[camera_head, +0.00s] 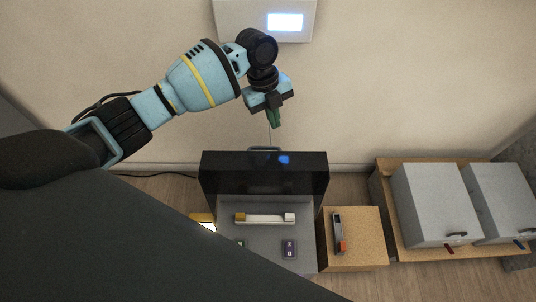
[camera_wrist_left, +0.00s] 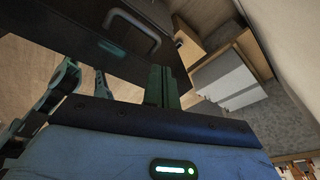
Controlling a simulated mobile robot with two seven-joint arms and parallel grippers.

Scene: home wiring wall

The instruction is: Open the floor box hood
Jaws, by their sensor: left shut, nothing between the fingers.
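The floor box (camera_head: 308,208) is a grey box on the floor in the head view. Its dark hood (camera_head: 225,180) stands raised at the back, leaving the inside in sight. A handle (camera_head: 264,148) shows at the hood's top edge; the wrist view shows the dark hood (camera_wrist_left: 85,45) and its handle (camera_wrist_left: 140,38). My left gripper (camera_head: 274,120) is shut and empty, a little above and behind the handle in the head view, apart from it. Its green fingers also show in the left wrist view (camera_wrist_left: 161,86). My right gripper is not in view.
Inside the box are a white bar (camera_head: 264,218) and small sockets (camera_head: 289,249). A wooden block (camera_head: 370,250) with a grey-and-orange tool (camera_head: 338,234) stands to the right. Beyond it, grey boxes (camera_head: 435,205) sit on a wooden stand. A wall panel (camera_head: 300,30) is above.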

